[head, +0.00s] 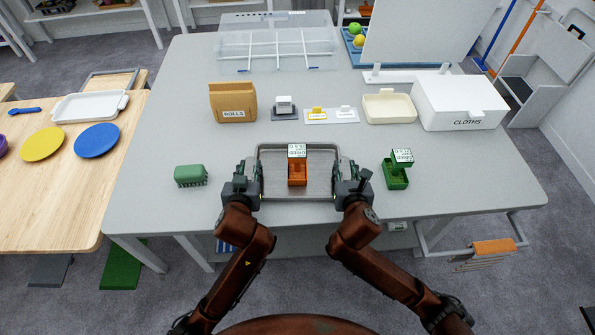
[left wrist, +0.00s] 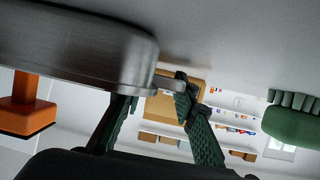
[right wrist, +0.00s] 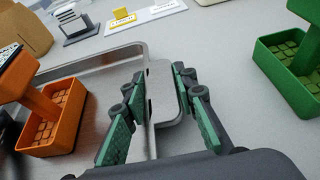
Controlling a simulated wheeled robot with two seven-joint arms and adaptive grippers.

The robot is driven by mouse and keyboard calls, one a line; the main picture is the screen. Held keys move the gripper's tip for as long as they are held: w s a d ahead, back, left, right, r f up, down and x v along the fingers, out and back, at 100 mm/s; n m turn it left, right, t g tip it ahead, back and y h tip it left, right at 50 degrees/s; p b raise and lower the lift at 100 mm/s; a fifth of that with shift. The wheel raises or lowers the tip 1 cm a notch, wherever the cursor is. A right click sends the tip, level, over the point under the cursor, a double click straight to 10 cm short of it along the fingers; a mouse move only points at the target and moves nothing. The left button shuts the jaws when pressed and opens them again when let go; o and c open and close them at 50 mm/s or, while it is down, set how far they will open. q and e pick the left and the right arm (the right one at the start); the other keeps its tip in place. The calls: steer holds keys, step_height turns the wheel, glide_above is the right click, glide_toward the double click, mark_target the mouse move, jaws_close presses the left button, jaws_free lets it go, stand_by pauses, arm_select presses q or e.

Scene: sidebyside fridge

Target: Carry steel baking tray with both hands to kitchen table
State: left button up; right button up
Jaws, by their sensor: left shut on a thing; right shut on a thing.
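The steel baking tray (head: 270,187) is at the front of the grey table (head: 220,215), on or just above its top. An orange box-like item with a white printed top (head: 297,172) stands in it. My left gripper (head: 248,178) is shut on the tray's left end; in the left wrist view its fingers (left wrist: 165,110) are around the tray's handle (left wrist: 170,82). My right gripper (head: 346,176) is shut on the right end; the right wrist view shows its fingers (right wrist: 155,110) on either side of the tray's right rim and handle (right wrist: 170,85).
A green brush-like item (head: 191,175) lies left of the tray and a green box item (head: 396,172) stands right. Behind are a rolls box (head: 232,103), labelled stands, a cream tray (head: 390,108) and a cloths box (head: 458,103). A wooden table (head: 60,185) with plates is at left.

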arm_select(q)
jaws_close()
arm_select(e)
jaws_close()
arm_select(q)
steer(key=shift+r, duration=0.2)
arm_select(e)
steer(key=shift+r, duration=0.2)
